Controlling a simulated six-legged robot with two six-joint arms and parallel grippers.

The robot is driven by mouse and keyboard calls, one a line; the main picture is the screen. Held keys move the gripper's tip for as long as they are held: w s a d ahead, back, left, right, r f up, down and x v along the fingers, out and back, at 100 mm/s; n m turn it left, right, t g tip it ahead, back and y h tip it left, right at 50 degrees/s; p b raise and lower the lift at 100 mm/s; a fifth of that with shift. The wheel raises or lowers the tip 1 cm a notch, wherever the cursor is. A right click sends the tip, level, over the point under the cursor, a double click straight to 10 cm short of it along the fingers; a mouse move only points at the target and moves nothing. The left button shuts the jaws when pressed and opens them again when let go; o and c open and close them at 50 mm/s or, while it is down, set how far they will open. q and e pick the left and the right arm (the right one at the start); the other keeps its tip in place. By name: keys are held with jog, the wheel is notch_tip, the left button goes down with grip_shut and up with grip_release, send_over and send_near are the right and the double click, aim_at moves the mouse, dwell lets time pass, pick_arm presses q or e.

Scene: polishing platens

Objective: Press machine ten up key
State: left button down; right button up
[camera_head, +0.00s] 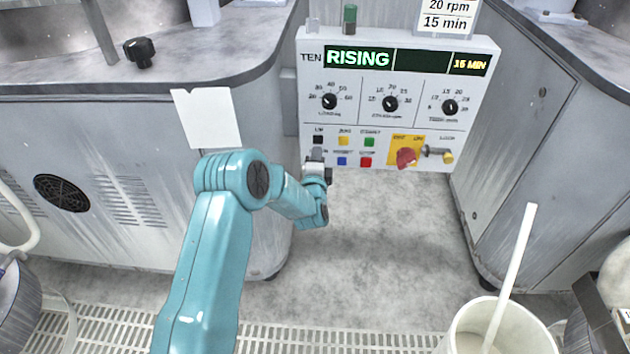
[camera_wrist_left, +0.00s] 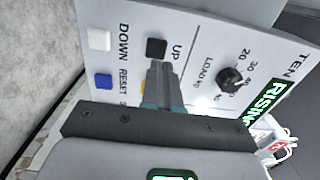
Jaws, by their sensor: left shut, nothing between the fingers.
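The control panel (camera_head: 400,75) of machine TEN faces me; its display (camera_head: 358,59) reads RISING in green. The black UP key (camera_head: 318,139) is at the upper left of the key rows. In the left wrist view the panel is turned on its side, and the UP key (camera_wrist_left: 157,47) shows beside its label. My left gripper (camera_head: 317,152) is shut and empty, with its fingertips (camera_wrist_left: 159,68) right at the UP key's edge; I cannot tell whether they touch it. The white DOWN key (camera_wrist_left: 100,39) shows there too. My right gripper is not in view.
Other keys are close by: blue RESET (camera_wrist_left: 103,81), yellow (camera_head: 344,141), green (camera_head: 369,142) and red (camera_head: 366,162). A red knob (camera_head: 407,157) sits on a yellow plate. A white bucket (camera_head: 465,330) with a stick stands at the lower right. The floor below the panel is clear.

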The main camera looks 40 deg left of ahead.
pick_arm(q)
jog(key=v, duration=0.8)
jog(key=shift+f+p, duration=0.25)
jog(key=shift+p, duration=0.15)
jog(key=shift+s+d, duration=0.1)
jog(key=s+d+f+g+h, duration=0.25)
jog(key=d+f+h, duration=0.35)
jog(key=d+f, duration=0.3)
jog(key=s+d+f+n+g+h, duration=0.3)
jog(key=s+d+f+n+g, duration=0.15)
jog(key=s+d, duration=0.35)
jog(key=s+d+f+n+g+h, duration=0.35)
jog(key=s+d+f, duration=0.25)
jog(key=s, duration=0.5)
jog(key=s+d+n+g, duration=0.2)
jog(key=s+n+g, duration=0.35)
jog(key=s, duration=0.25)
notch_tip(320, 180, up, 18)
jog(key=t+p, duration=0.1)
jog(key=p, duration=1.7)
jog(key=shift+h, duration=0.35)
